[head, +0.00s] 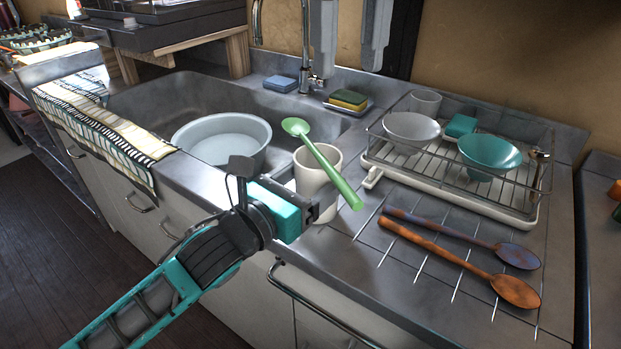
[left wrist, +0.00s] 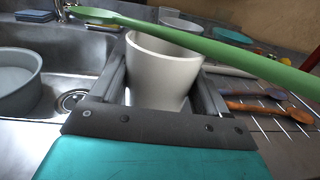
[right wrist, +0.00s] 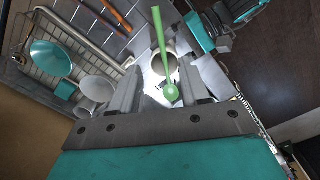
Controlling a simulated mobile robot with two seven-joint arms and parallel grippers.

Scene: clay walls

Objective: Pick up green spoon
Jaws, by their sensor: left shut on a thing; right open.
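The green spoon (head: 325,165) slants over the white cup (head: 312,178), its bowl on the sink side and its handle end past the cup's near side. I cannot tell whether it touches the rim. My left gripper (head: 312,208) is shut on the cup, with a finger on each side in the left wrist view (left wrist: 165,85). The spoon (left wrist: 200,45) crosses above it there. My right gripper (head: 348,70) is open above the faucet area, fingers pointing down. In the right wrist view the spoon's bowl (right wrist: 172,92) shows between the fingers, with the cup below it.
A dish rack (head: 455,180) with bowls stands right of the cup. Two wooden spoons (head: 460,262) lie on the counter in front of it. A faucet (head: 305,50) and sponges (head: 348,98) are at the back.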

